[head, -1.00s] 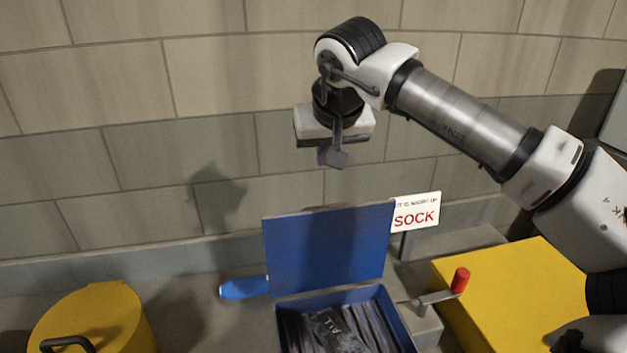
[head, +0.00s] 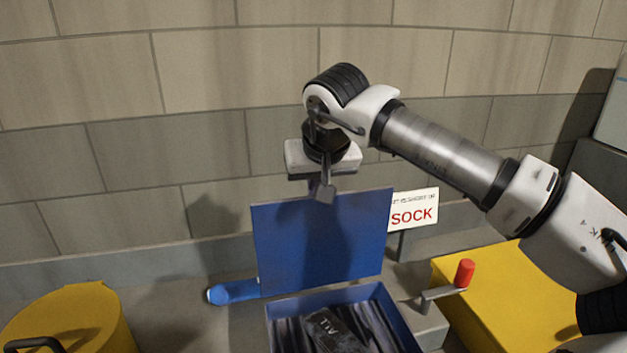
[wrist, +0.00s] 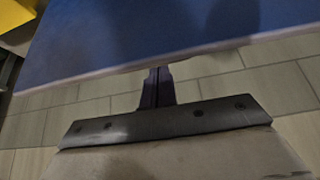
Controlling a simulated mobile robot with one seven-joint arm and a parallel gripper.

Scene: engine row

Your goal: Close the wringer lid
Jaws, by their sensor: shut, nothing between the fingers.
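The wringer is a blue box (head: 392,312) with dark ribbed rollers or cloth inside. Its blue lid (head: 320,246) stands open, about upright, at the back of the box. My gripper (head: 322,190) is at the lid's top edge in the head view, seemingly behind or above it. In the wrist view the shut, empty fingers (wrist: 157,88) point toward the lid (wrist: 130,40), whose edge crosses just past their tips. I cannot tell whether they touch it.
A crank with a red handle (head: 464,273) sticks out at the box's right, near a yellow block (head: 500,305). A sign reading SOCK (head: 412,212) stands behind. A blue cylinder (head: 234,291) lies left of the lid. A yellow bin (head: 75,320) stands at far left. A block wall (head: 130,190) is behind.

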